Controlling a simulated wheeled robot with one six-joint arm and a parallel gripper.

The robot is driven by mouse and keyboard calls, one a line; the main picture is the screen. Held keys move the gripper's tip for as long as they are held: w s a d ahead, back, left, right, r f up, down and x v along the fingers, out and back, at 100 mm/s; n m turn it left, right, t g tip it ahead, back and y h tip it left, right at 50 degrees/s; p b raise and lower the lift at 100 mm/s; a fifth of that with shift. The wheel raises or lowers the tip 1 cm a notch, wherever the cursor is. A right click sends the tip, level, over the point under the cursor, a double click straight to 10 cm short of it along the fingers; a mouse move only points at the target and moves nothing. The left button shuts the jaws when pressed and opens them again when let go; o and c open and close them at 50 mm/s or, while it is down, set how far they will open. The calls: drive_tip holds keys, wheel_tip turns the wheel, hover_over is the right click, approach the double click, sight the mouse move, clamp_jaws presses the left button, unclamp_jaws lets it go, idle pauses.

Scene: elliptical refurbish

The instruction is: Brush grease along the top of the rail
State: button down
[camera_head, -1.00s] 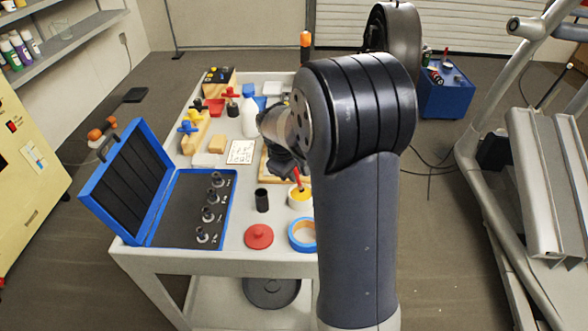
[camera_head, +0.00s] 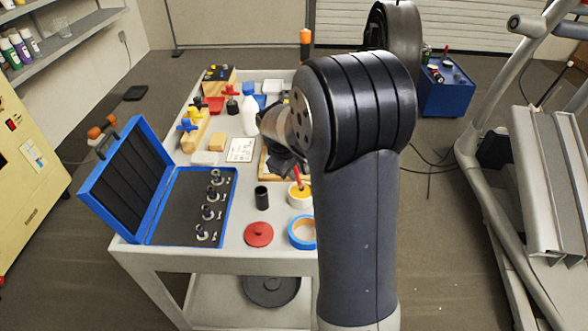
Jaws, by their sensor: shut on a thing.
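A white tub of yellow grease (camera_head: 300,196) stands on the cart, right of the black cylinder. A red brush handle (camera_head: 298,181) rises from the tub toward my gripper (camera_head: 294,171). My gripper is small and dark here, above the tub and mostly hidden by my own arm. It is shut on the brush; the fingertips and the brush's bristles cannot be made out. The metal rails (camera_head: 548,190) of the elliptical run along the right side, far from my gripper.
The cart top (camera_head: 190,256) holds an open blue tool case (camera_head: 160,220), a red lid (camera_head: 258,234), a blue tape roll (camera_head: 303,246), a black cylinder (camera_head: 262,197) and a white bottle (camera_head: 249,117). A blue box (camera_head: 445,98) stands on the floor behind.

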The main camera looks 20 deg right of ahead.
drive_tip(key=shift+f+b, duration=0.35)
drive_tip(key=shift+f, duration=0.2)
idle(1.1)
drive_tip(key=shift+r, duration=0.1)
wheel_tip(320, 180, up, 7)
drive_tip(key=p, duration=0.5)
drive_tip(key=shift+p, duration=0.35)
idle(0.6)
